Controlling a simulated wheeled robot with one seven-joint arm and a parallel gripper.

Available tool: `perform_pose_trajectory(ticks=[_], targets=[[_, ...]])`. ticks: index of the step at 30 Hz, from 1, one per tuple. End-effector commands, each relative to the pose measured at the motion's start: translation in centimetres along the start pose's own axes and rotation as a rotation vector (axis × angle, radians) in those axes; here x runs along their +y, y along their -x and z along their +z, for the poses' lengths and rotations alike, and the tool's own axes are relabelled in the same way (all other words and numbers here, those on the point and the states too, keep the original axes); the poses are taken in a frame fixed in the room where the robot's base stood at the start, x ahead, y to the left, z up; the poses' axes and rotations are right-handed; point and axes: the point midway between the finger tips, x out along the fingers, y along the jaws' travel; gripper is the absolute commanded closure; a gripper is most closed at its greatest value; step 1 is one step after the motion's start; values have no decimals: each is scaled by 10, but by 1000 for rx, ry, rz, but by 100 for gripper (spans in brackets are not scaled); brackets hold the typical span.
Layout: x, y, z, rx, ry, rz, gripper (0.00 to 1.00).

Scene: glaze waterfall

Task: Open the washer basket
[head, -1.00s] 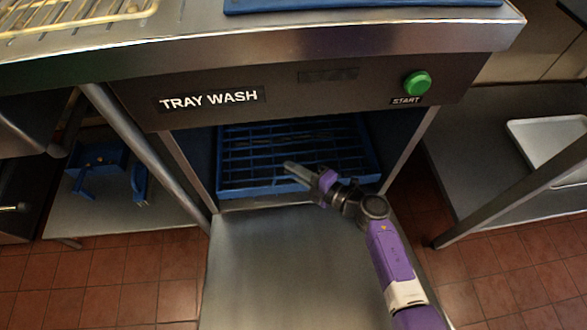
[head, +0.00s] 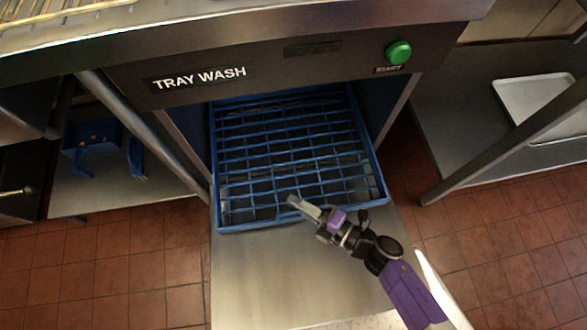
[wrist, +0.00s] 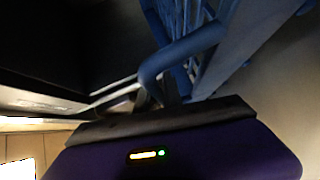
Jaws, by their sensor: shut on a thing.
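The blue washer basket (head: 290,165) is a gridded rack, slid partly out of the TRAY WASH machine over the lowered metal door (head: 290,280). Its back part is still under the machine's hood. My gripper (head: 303,205) is at the basket's front edge, right of its middle. In the wrist view a blue bar-like handle (wrist: 180,52) of the basket runs down to my gripper (wrist: 165,100), which is shut on it. The fingertips are mostly hidden there.
A green START button (head: 398,52) is on the machine's front panel. A metal leg (head: 140,135) stands left of the opening. Side shelves hold blue items (head: 98,148) at left and a pale tray (head: 545,105) at right. Tiled floor is clear in front.

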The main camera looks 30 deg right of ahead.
Motion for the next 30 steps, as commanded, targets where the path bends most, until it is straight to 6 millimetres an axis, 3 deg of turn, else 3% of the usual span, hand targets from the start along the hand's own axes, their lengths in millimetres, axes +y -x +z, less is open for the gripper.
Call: perform_pose_trajectory(ticks=[6,19,20,22,30], targets=[[-6,18,-17,0,-2,-3,100],[-7,20,-20,0,-1,-3,100],[-7,20,-20,0,-1,-3,83],[-7,20,-20,0,-1,-3,70],[-6,19,-20,0,0,-1,68]])
